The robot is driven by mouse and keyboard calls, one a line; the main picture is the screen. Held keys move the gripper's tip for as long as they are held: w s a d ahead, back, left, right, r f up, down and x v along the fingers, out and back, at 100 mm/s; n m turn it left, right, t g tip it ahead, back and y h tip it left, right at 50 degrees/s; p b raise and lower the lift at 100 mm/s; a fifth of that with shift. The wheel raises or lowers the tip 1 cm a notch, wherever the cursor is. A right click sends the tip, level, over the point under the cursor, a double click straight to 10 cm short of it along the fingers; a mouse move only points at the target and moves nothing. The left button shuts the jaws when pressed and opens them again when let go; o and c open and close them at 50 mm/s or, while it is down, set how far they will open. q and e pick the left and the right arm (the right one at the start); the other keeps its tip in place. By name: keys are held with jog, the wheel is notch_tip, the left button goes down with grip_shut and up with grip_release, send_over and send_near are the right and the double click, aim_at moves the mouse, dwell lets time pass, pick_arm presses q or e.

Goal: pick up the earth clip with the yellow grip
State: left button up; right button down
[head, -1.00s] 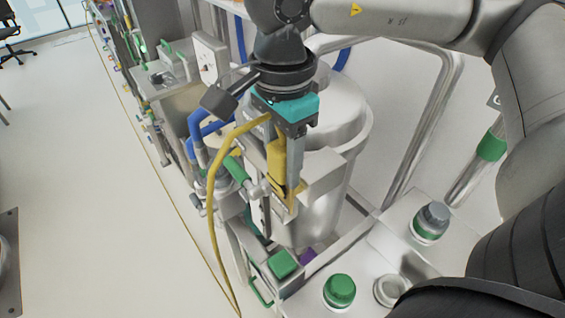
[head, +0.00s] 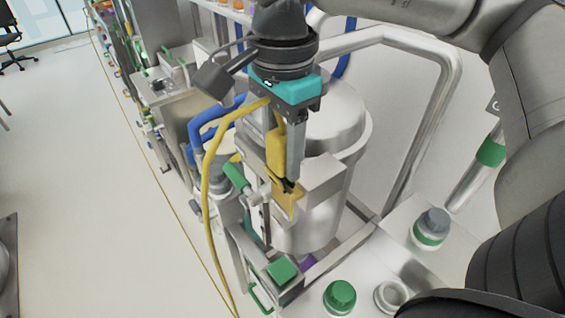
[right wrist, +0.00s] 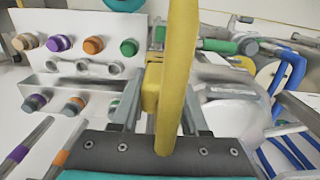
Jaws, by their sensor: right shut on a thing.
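The earth clip has a yellow grip (head: 276,150) and a yellow cable (head: 207,185) that loops down to the left. My right gripper (head: 288,182) points down in front of the steel vessel and is shut on the yellow grip. A yellow bracket (head: 287,200) is just below the fingertips; I cannot tell whether the clip touches it. In the right wrist view the yellow grip (right wrist: 151,90) sits between the fingers, and the cable (right wrist: 176,75) crosses in front, hiding part of it. My left gripper does not show.
A steel vessel (head: 335,125) stands right behind the gripper. A green-handled valve (head: 236,177) is close on the left, with blue hoses (head: 205,130) beyond.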

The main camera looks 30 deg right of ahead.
notch_tip(320, 180, up, 9)
jog(key=shift+f, duration=0.15)
notch_tip(320, 180, up, 8)
jog(key=p, duration=0.2)
dwell(0.6)
